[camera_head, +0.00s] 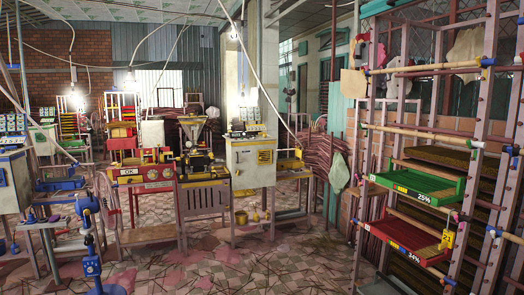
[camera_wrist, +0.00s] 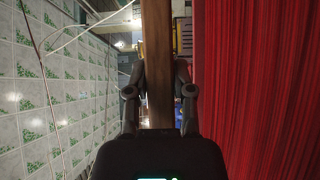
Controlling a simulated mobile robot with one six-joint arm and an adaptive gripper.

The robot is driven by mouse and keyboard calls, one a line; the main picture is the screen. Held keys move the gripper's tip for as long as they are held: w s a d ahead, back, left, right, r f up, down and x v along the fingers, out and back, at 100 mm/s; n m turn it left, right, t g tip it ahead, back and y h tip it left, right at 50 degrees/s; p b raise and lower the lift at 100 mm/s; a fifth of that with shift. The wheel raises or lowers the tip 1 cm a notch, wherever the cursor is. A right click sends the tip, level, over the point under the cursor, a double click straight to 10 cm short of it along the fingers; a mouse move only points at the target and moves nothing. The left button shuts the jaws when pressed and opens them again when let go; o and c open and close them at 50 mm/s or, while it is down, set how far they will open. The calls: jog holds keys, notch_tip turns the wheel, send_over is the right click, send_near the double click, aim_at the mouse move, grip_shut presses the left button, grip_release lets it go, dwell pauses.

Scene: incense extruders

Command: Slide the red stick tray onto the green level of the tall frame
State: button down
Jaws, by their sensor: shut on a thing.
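In the wrist view my gripper (camera_wrist: 160,75) is shut on a brown wooden bar, the edge of the red stick tray (camera_wrist: 157,35). Dense rows of red sticks (camera_wrist: 255,90) fill the right of that view, beside the bar. The head view does not show my gripper or this tray. The tall frame (camera_head: 486,105) stands at the right of the head view. Its green level (camera_head: 415,190) carries a 25% label. Below it is a red level (camera_head: 400,238) marked 34%. How much lies on the green level is hard to tell.
Brown mats or stacked layers (camera_head: 440,157) show inside the frame above the green level. Wooden poles cross the frame's front higher up. A white cabinet (camera_head: 250,160) and a red machine stand (camera_head: 150,210) are further left. The tiled floor (camera_head: 270,265) is open before the frame.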

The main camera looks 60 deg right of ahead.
jog(key=shift+w, duration=0.2)
jog(key=shift+d, duration=0.35)
